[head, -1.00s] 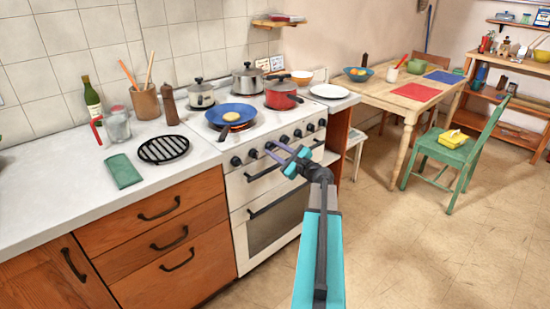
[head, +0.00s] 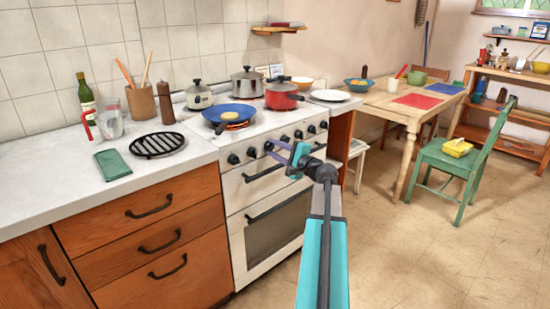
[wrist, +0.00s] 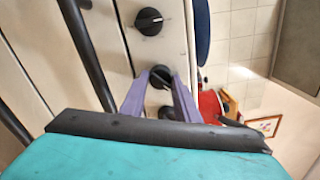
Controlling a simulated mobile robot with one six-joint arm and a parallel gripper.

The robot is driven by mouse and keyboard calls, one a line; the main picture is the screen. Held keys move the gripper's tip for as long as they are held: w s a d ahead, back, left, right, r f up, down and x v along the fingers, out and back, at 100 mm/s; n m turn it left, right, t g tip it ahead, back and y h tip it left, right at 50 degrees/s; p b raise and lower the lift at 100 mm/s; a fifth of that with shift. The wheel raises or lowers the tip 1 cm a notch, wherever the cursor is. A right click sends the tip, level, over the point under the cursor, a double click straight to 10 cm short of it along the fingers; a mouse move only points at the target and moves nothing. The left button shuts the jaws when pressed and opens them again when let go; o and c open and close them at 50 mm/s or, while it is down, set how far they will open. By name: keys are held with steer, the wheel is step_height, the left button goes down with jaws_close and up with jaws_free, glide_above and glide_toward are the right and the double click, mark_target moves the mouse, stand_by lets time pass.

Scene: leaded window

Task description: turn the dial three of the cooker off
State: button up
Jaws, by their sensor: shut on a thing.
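The white cooker (head: 237,200) has a row of several black dials along the top of its front panel. The two leftmost dials (head: 233,159) and (head: 252,152) are clear of my gripper. My gripper (head: 271,149) reaches the panel from the front right, at what looks like the third dial (head: 268,146) from the left. In the wrist view, the purple fingers of my gripper (wrist: 159,80) are shut on that dial (wrist: 160,74), one on each side. A free dial (wrist: 149,21) shows above it, and another dial (wrist: 167,113) is partly hidden below.
The oven handle (head: 280,204) and an upper bar handle (head: 263,172) project below the dials.

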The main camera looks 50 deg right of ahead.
steer(key=n+b, duration=0.6)
steer(key=b, duration=0.2)
steer(key=shift+f+n, duration=0.15)
steer(key=shift+n, duration=0.15)
steer(key=n+b, duration=0.3)
steer(key=shift+r+b, duration=0.2)
steer(key=shift+b, duration=0.2)
steer(key=shift+r, duration=0.1)
steer(key=o, duration=1)
steer(key=shift+o, duration=0.2)
steer(key=shift+s, duration=0.1)
steer(key=s+p, duration=0.2)
steer(key=s, duration=1.1)
steer(key=shift+s+a+p, duration=0.3)
steer(key=shift+a+p, duration=0.05)
steer(key=shift+a, duration=0.1)
